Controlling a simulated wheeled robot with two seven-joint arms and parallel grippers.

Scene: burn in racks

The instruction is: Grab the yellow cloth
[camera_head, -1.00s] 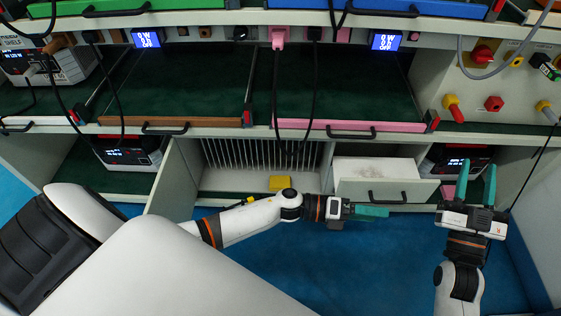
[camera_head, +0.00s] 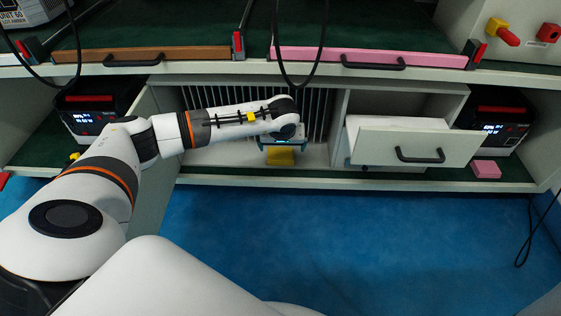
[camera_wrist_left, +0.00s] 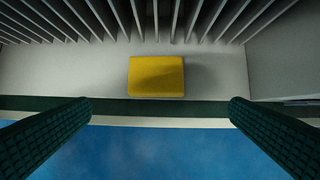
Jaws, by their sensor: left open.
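The yellow cloth (camera_head: 280,156) is a small folded block on the pale floor of the open compartment. In the left wrist view the cloth (camera_wrist_left: 156,76) lies near the compartment's front edge, centred between my fingers and beyond their tips. My left gripper (camera_head: 284,140) is above the cloth in the head view and partly hides it. In the left wrist view the left gripper (camera_wrist_left: 160,112) is wide open, with green ridged fingers on either side and nothing between them. My right gripper is not in view.
A slatted rack (camera_wrist_left: 155,20) stands behind the cloth. An open drawer (camera_head: 415,146) juts out to the right, with a pink block (camera_head: 486,169) beyond it. An open door (camera_head: 157,190) stands left of the compartment. The blue floor (camera_head: 350,240) in front is clear.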

